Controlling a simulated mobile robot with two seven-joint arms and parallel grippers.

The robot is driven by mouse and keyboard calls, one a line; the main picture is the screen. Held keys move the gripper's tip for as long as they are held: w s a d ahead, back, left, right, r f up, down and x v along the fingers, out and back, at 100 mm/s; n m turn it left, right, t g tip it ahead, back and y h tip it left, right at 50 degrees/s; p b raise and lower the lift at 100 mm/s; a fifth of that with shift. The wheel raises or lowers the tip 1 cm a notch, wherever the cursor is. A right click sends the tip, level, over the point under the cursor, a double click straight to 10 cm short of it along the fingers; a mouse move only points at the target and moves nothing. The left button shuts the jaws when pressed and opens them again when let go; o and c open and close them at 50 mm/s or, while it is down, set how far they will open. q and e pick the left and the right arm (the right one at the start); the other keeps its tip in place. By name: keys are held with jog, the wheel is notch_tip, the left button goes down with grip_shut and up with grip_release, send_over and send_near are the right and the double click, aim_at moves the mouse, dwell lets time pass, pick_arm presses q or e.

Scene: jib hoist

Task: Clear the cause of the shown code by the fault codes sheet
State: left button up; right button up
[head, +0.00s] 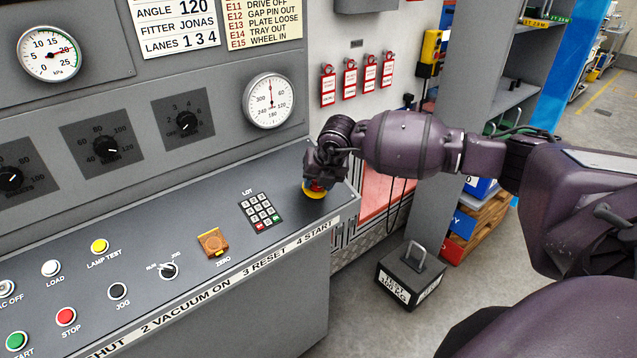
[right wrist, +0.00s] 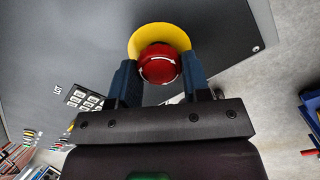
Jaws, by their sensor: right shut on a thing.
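The fault codes sheet (head: 263,20) is on the panel at the top, showing lines E11 to E15, its upper part cut off. A red emergency stop knob with a yellow collar (head: 314,191) sits at the right end of the console desk. In the right wrist view the red knob (right wrist: 159,64) shows a white turn arrow, and the yellow ring (right wrist: 137,40) is behind it. My right gripper (head: 318,180) is at the knob, its two blue fingers (right wrist: 160,80) on either side of it, shut on it. No shown code is readable. My left gripper is not in view.
The desk carries a keypad (head: 261,211), an orange ZERO switch (head: 213,242), a mode selector (head: 168,270) and several push buttons. A dark test weight (head: 410,275) stands on the floor right of the console. Red tags (head: 349,78) hang on the wall behind my right arm.

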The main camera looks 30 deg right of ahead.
jog(key=shift+f+m, duration=0.2)
jog(key=shift+m, duration=0.9)
jog(key=shift+s+a, duration=0.1)
jog(key=o, duration=0.7)
jog(key=shift+f, duration=0.1)
jog(key=shift+o, duration=1.1)
jog(key=shift+w, duration=0.2)
jog(key=shift+r, duration=0.25)
jog(key=v, duration=1)
jog(key=shift+s+r, duration=0.25)
